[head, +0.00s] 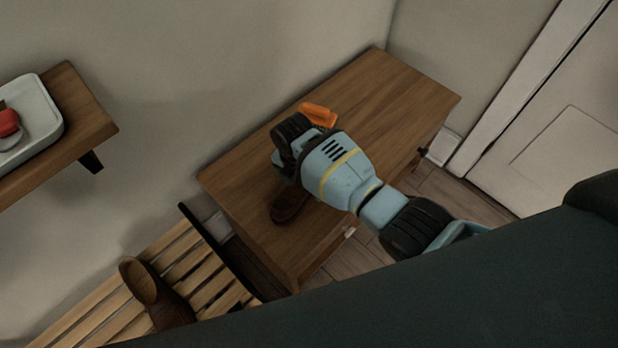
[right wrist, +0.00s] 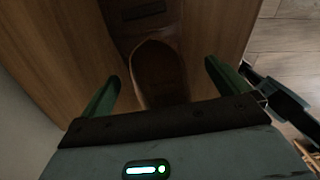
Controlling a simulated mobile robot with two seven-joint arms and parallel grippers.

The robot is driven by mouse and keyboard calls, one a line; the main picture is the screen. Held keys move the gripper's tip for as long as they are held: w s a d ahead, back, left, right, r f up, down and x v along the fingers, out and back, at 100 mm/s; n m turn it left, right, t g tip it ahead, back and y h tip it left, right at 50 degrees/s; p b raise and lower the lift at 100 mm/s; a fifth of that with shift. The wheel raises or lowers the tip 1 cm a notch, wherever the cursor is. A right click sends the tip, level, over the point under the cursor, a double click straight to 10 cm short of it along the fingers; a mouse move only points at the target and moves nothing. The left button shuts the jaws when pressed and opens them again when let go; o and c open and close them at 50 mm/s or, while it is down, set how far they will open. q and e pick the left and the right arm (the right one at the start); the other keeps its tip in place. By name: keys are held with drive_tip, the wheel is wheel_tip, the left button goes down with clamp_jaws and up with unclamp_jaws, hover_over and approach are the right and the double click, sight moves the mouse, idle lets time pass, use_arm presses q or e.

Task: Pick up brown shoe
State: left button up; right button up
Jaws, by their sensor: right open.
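A brown shoe (head: 288,204) lies on the wooden cabinet top, partly hidden behind my right gripper (head: 283,168) in the head view. In the right wrist view the shoe (right wrist: 158,75) lies lengthwise between the two green fingers of my right gripper (right wrist: 160,80). The fingers are apart, one on each side, with a visible gap to the shoe. I cannot tell how far above the cabinet top the fingertips are. A second brown shoe or boot (head: 157,294) stands on the slatted bench at the lower left. My left gripper is not in view.
The wooden cabinet (head: 400,88) has a bare right half. An orange object (head: 318,114) is just behind my right gripper. The slatted bench (head: 207,285) is left of the cabinet. A wall shelf (head: 78,105) with a white tray (head: 45,128) is at the far left.

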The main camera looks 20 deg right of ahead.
drive_tip(key=shift+f, duration=0.9)
drive_tip(key=c, duration=1.3)
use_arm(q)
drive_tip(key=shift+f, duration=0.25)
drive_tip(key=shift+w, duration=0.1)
use_arm(e)
drive_tip(key=shift+w+r, duration=0.1)
drive_tip(key=shift+r, duration=0.45)
wheel_tip(320, 180, up, 3)
drive_tip(key=shift+f+p, duration=0.2)
drive_tip(key=shift+p, duration=0.35)
drive_tip(key=s+p, duration=0.1)
drive_tip(key=s, duration=0.3)
drive_tip(key=s+a+p, duration=0.1)
drive_tip(key=s, duration=0.4)
drive_tip(key=s+a+r+p, duration=0.1)
drive_tip(key=s, duration=0.4)
drive_tip(key=shift+s+a+r+p, duration=0.1)
drive_tip(key=shift+s+a+p, duration=0.15)
drive_tip(key=shift+p, duration=0.1)
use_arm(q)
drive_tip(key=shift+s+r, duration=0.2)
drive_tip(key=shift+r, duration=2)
use_arm(e)
drive_tip(key=shift+s+a, duration=0.1)
drive_tip(key=shift+s, duration=0.6)
